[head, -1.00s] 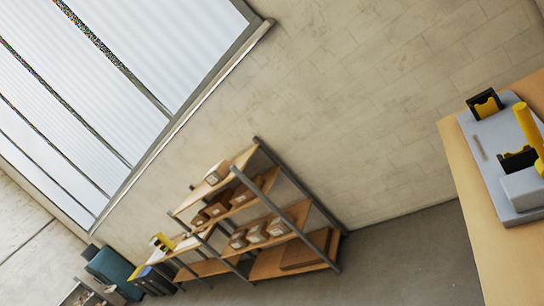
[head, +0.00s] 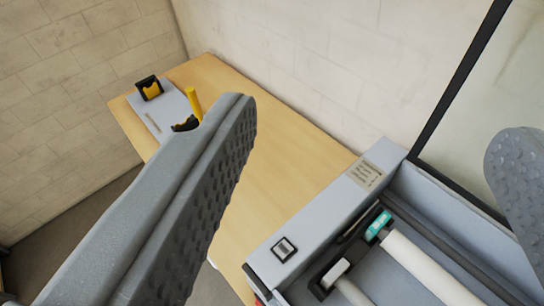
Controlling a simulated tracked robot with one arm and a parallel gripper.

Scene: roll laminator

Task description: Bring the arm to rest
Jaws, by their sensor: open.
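My gripper (head: 375,135) is open, with nothing between its fingers. One grey finger with a bumpy inner pad reaches up from the lower left; the tip of the other shows at the right edge. Beyond them the roll laminator (head: 300,232) stands on the wooden table (head: 285,140). Its grey side housing carries a small switch and a label. A white roller (head: 425,268) and a teal part (head: 378,226) show inside it. Its right part is cut off by the frame.
A grey board (head: 172,110) with black and yellow holders and a yellow upright handle (head: 194,103) lies at the table's far left end, partly hidden by my left finger. Pale block walls (head: 300,50) stand behind the table. A thin black bar (head: 462,75) rises beside the laminator.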

